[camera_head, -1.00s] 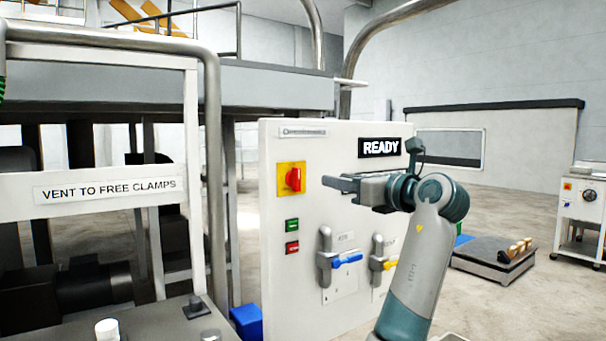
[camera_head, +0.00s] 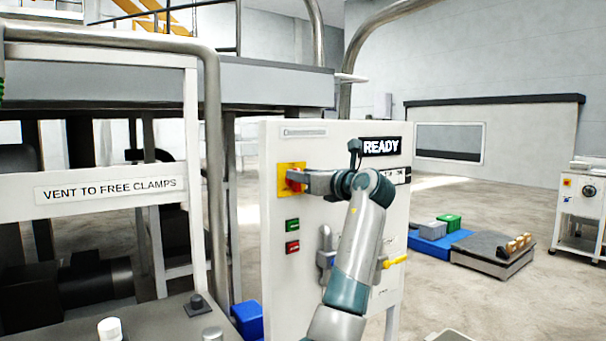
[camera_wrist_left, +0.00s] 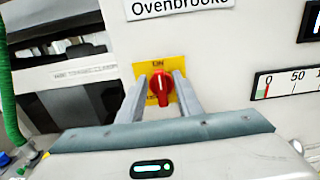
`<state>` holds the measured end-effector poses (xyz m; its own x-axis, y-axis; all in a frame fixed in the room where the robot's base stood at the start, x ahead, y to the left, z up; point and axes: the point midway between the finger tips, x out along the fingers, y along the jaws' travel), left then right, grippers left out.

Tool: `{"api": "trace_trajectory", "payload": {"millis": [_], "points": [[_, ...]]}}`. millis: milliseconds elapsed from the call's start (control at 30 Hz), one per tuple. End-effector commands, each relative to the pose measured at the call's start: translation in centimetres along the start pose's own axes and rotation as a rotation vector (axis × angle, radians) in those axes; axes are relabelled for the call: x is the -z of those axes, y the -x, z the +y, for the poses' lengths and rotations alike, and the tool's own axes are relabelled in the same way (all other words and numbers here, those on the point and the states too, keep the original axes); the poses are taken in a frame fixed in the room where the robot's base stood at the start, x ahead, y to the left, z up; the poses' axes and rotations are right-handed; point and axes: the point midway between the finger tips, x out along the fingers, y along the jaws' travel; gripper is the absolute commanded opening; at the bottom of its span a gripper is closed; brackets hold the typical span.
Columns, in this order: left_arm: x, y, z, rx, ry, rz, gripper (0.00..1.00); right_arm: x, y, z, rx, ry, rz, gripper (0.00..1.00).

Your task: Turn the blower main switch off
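The main switch is a red rotary knob (camera_head: 294,179) on a yellow plate (camera_head: 284,171), high on the left of the white panel. In the left wrist view the knob (camera_wrist_left: 160,88) has its grip about upright, with "ON" on the plate above it. My left gripper (camera_head: 304,181) is at the switch. In the left wrist view its fingers (camera_wrist_left: 159,84) are open, one on each side of the knob, with yellow plate visible between. I cannot tell whether either finger touches it. The gripper partly hides the knob in the head view. My right gripper is not in view.
Below the switch are a green button (camera_head: 292,225) and a red button (camera_head: 292,247). A "READY" display (camera_head: 380,147) is at upper right. A machine frame (camera_head: 212,180) stands left.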

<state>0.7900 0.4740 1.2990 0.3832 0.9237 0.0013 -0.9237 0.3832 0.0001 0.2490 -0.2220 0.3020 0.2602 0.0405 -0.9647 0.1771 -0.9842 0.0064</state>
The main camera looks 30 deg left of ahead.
Motion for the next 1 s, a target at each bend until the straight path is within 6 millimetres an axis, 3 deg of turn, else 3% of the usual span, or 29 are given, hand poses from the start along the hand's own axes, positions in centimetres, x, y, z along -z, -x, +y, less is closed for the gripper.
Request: {"api": "trace_trajectory", "payload": {"millis": [300,333,467,1000], "points": [[0.01,-0.24,0.01,0.000,0.000,0.000,0.32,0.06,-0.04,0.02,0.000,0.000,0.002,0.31],[0.01,-0.24,0.01,0.000,0.000,0.000,0.30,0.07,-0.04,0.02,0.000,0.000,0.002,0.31],[0.01,-0.23,0.01,0.000,0.000,0.000,0.00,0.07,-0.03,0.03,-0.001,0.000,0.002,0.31],[-0.04,-0.22,0.13,-0.001,0.072,0.002,0.00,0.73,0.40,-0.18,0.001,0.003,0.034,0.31]]}}
